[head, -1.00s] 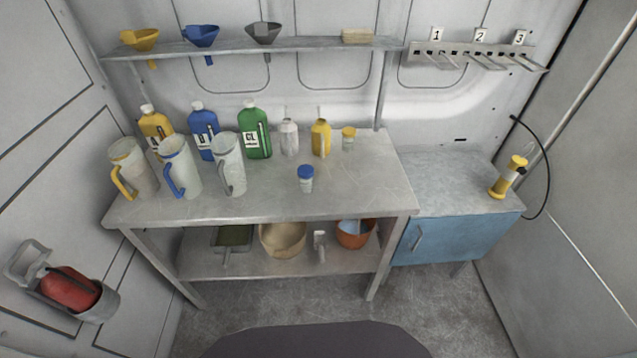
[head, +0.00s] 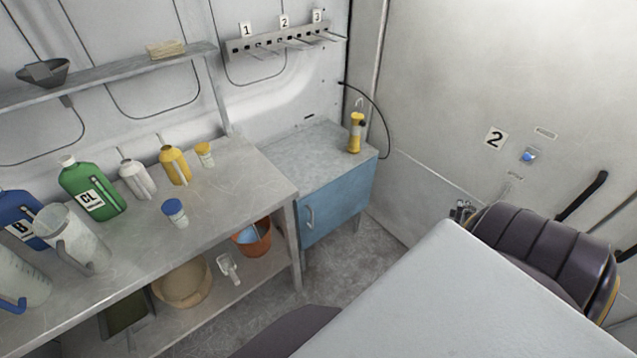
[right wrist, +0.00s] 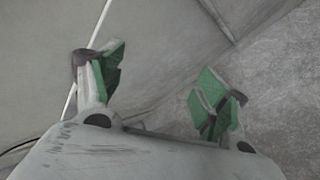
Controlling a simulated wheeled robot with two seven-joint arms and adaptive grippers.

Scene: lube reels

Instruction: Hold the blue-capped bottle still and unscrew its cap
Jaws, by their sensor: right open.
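The blue-capped bottle (head: 176,213) is a small translucent bottle standing upright on the workbench (head: 235,190), left of centre in the head view. Its blue cap (head: 173,206) is on it. No gripper touches it. My right gripper shows in the right wrist view (right wrist: 158,88), with its green-padded fingers wide apart and nothing between them. It is away from the bottle, which is not in the right wrist view. My left gripper is not in view.
A white bottle (head: 137,180), a yellow bottle (head: 176,166) and a yellow-capped jar (head: 205,154) stand behind the blue-capped bottle. A green jug (head: 90,190) stands to its left. The bench front near it is clear. A blue cabinet (head: 338,205) stands right of the bench.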

